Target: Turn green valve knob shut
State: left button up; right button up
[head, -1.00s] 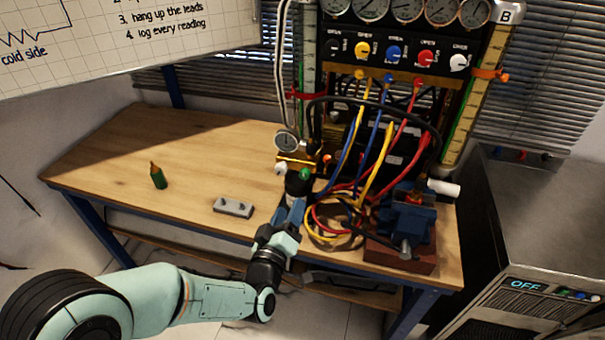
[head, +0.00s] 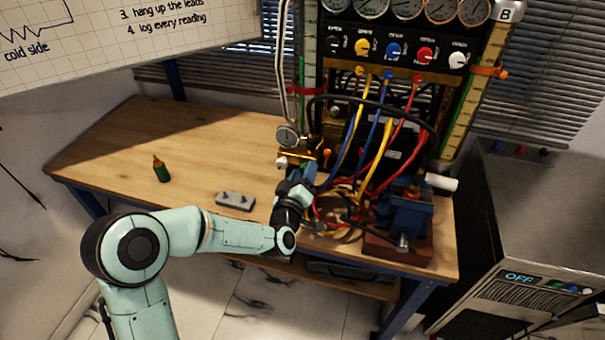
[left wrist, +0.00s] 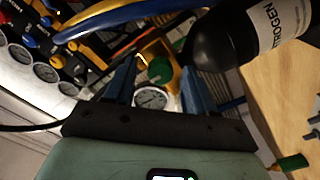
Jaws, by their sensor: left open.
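The green valve knob (left wrist: 160,70) shows in the left wrist view, in front of a yellow brass block and above a round white gauge. My left gripper (left wrist: 156,74) is open, with one blue finger on each side of the knob in that picture. I cannot tell whether either finger touches it. In the head view my left gripper (head: 308,172) is at the front left foot of the gauge rig and largely hides the knob. The knob's turn angle is not readable. My right gripper is in neither view.
A black bottle labelled nitrogen (left wrist: 235,45) stands close beside the fingers. Coloured hoses (head: 372,165) and a blue vise (head: 405,215) lie right of the gripper.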

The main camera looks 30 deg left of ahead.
pick_arm(q)
grip_shut()
jog(key=shift+m+b, duration=3.85)
jog(key=shift+m, duration=5.05)
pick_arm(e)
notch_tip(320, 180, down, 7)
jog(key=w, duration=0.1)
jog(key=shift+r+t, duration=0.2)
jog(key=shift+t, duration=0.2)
pick_arm(q)
grip_release()
jog(key=shift+s, duration=0.1)
